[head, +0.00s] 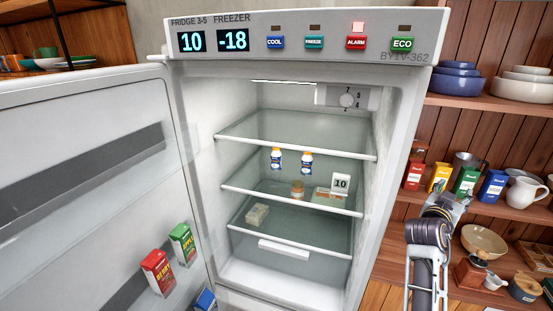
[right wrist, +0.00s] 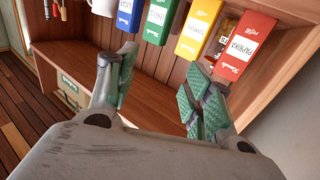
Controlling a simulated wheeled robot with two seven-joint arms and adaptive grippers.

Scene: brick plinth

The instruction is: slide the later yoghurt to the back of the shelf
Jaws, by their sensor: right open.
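Two small white-and-blue containers, which look like the yoghurts, stand side by side on the middle glass shelf in the head view: a left one (head: 276,158) and a right one (head: 306,163). Their dates are too small to read, so I cannot tell which is later. The middle shelf (head: 245,192) has clear room in front of them at the left. My right gripper (head: 445,203) is outside the fridge, to the right of it, apart from both containers. In the right wrist view it is open and empty (right wrist: 160,60). My left gripper is not in view.
The fridge door (head: 80,170) is open at left, with cartons in it. An orange jar (head: 297,190) and a card marked 10 (head: 341,183) are near the shelf's front. A pale package (head: 257,214) lies lower. Wooden shelves (head: 490,103) with crockery and boxes stand right.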

